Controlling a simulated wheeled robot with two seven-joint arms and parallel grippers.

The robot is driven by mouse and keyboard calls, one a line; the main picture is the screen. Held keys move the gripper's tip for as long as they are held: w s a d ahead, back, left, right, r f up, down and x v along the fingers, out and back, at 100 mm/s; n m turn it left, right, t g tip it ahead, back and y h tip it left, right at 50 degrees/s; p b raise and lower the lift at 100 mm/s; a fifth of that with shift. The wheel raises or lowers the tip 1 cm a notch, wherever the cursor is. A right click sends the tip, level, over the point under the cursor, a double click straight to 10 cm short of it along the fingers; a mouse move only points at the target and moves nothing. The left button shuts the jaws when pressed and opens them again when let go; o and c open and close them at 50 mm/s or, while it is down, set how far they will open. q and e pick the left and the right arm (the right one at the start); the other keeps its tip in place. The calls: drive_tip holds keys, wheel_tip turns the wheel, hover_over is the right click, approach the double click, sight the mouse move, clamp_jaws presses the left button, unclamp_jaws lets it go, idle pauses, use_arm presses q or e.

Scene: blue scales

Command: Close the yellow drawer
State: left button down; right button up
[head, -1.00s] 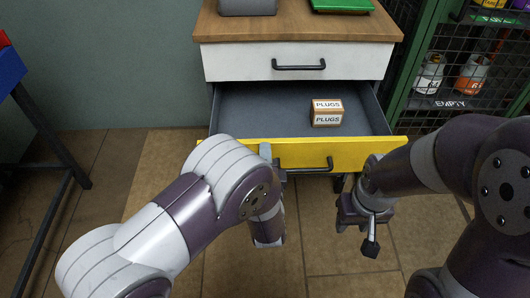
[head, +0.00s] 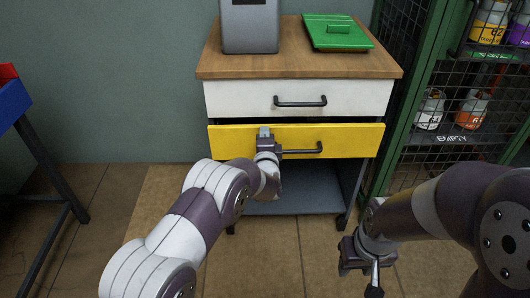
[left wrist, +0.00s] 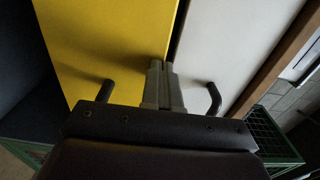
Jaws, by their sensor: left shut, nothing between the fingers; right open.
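The yellow drawer (head: 345,138) sits under the white drawer in the wooden-topped cabinet. Its front looks about level with the white drawer's front, with a dark gap between the two. Its inside does not show. My left gripper (head: 264,133) is shut and empty, with its fingertips at the upper part of the yellow front, left of the black handle (head: 303,150). In the left wrist view the shut fingers (left wrist: 160,70) lie against or just before the yellow front (left wrist: 105,45), near its edge by the white drawer. My right gripper (head: 360,268) hangs low at the right, clear of the cabinet.
The white drawer (head: 345,96) is shut. A grey box (head: 250,28) and a green tray (head: 338,32) stand on the cabinet top (head: 290,62). A green mesh locker (head: 405,100) with cans stands at the right. A blue bench (head: 12,95) is at the left.

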use_arm(q)
drive_tip(key=w, duration=0.3)
drive_tip(key=shift+w+a+b, duration=0.1)
drive_tip(key=shift+w+b, duration=0.05)
drive_tip(key=shift+b, duration=0.15)
drive_tip(key=shift+r, duration=0.35)
